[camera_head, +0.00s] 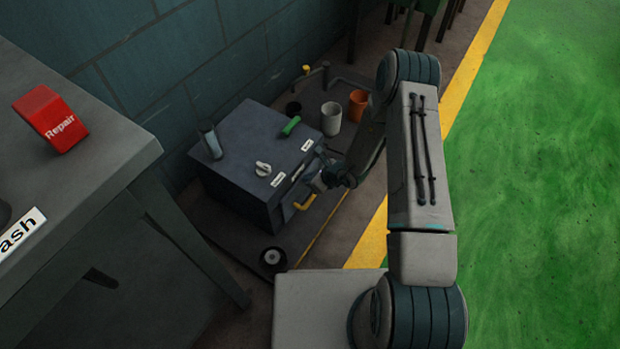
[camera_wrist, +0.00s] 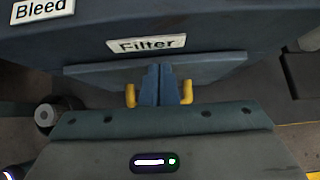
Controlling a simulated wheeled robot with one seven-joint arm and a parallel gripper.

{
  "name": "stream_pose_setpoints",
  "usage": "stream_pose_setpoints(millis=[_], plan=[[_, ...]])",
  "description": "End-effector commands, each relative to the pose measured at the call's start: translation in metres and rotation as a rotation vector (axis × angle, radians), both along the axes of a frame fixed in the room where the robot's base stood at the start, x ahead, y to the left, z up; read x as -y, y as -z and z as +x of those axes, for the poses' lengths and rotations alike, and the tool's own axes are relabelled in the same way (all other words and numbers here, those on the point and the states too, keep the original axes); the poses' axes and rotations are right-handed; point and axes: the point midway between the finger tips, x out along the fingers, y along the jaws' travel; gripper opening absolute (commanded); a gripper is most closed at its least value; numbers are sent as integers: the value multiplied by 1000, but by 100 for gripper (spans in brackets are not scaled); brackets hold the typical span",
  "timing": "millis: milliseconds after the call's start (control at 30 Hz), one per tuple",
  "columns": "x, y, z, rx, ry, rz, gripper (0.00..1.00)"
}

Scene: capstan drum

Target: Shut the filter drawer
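The dark blue-grey cabinet (camera_head: 237,150) stands low by the wall, with white labels on its top edge. In the wrist view the Filter label (camera_wrist: 146,44) is on that edge, above the filter drawer's front (camera_wrist: 215,68). That front shows as a slab standing out from under the edge; how far out is unclear. Yellow handle ends (camera_wrist: 187,92) show on both sides of my blue fingers. My gripper (camera_wrist: 158,72) has its fingers together, pointing at the drawer front between these ends. In the head view my gripper (camera_head: 322,180) is at the cabinet's front, partly hidden by my arm.
The Bleed label (camera_wrist: 40,9) is left of Filter. Another yellow handle (camera_head: 305,203) shows at the cabinet's left front. A grey cup (camera_head: 331,118) and orange cup (camera_head: 358,104) stand behind. A bench (camera_head: 75,190) is at left.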

Motion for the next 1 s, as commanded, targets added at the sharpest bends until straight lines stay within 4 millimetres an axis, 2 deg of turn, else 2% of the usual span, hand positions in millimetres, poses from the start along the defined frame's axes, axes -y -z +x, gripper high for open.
stream_pose_setpoints(millis=[100,233,433,500,700,1000], plan=[[-3,0,1,4,-4,5,0],[3,-1,-2,3,-4,4,0],[36,0,-16,-1,5,0,0],[47,-20,-22,2,5,0,0],[71,-50,-40,1,1,0,0],[90,-71,-54,1,-1,0,0]])
